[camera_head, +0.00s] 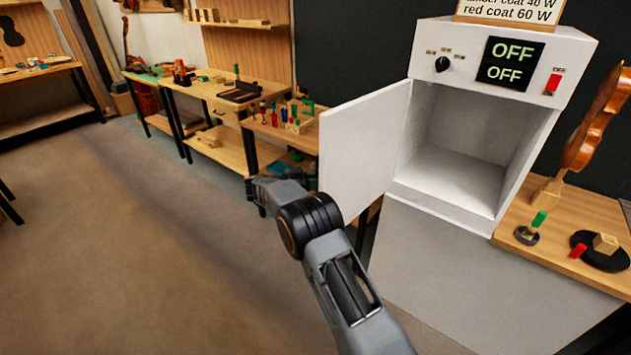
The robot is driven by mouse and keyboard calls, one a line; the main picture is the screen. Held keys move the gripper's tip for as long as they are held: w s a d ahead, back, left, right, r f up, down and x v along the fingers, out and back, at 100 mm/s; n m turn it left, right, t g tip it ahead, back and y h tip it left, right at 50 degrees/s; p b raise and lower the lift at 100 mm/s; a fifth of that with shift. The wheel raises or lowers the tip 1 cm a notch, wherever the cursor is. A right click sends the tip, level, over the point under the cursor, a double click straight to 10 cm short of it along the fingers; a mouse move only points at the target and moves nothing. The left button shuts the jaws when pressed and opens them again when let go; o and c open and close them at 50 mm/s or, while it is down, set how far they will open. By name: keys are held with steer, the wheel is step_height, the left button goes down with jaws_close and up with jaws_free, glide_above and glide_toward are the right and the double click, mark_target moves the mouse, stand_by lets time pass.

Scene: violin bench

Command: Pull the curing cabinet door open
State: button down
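My gripper (262,192) is at the end of my arm, left of the door's lower part and nearer to me. Its fingers are small and dark here, and I cannot tell whether they are apart. I see no gap or contact clearly between my wrist and the door.
Benches with tools (230,92) line the back left. The brown floor (110,250) at left is clear.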

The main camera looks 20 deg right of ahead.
steer(key=shift+w+d+r, duration=0.1)
steer(key=shift+d+r, duration=0.05)
steer(key=shift+d, duration=0.05)
steer(key=c, duration=1.5)
jaws_free()
steer(key=shift+o, duration=0.6)
steer(key=shift+d, duration=0.2)
steer(key=shift+o, duration=0.9)
steer(key=shift+a, duration=0.1)
steer(key=shift+o, duration=0.3)
steer(key=shift+a, duration=0.25)
steer(key=shift+a, duration=0.1)
